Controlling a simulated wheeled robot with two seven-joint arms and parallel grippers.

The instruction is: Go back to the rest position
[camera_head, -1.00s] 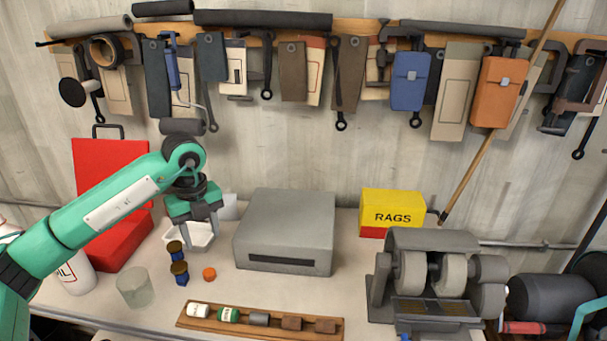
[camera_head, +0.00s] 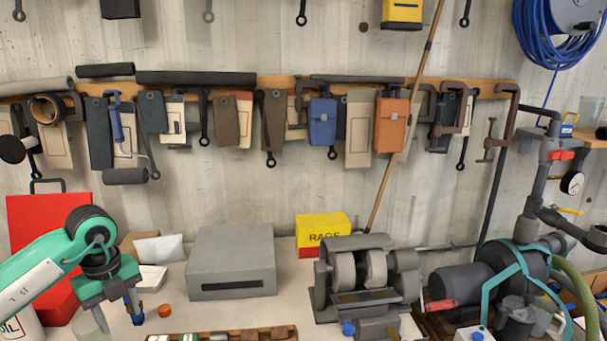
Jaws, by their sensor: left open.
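My left gripper (camera_head: 118,304) comes in from the left on its green arm and points down over the left part of the workbench (camera_head: 190,310). It is open. A small dark blue bottle (camera_head: 136,309) shows beside its right finger; the picture does not settle whether they touch. A glass jar (camera_head: 89,322) is partly hidden behind the gripper. My right gripper is not in view.
A grey box (camera_head: 231,265), a yellow rags box (camera_head: 322,232) and a bench grinder (camera_head: 366,275) stand on the bench. A red case (camera_head: 45,225) is behind my arm. A wooden rack (camera_head: 230,336) lies at the front. A pump (camera_head: 480,285) stands at right.

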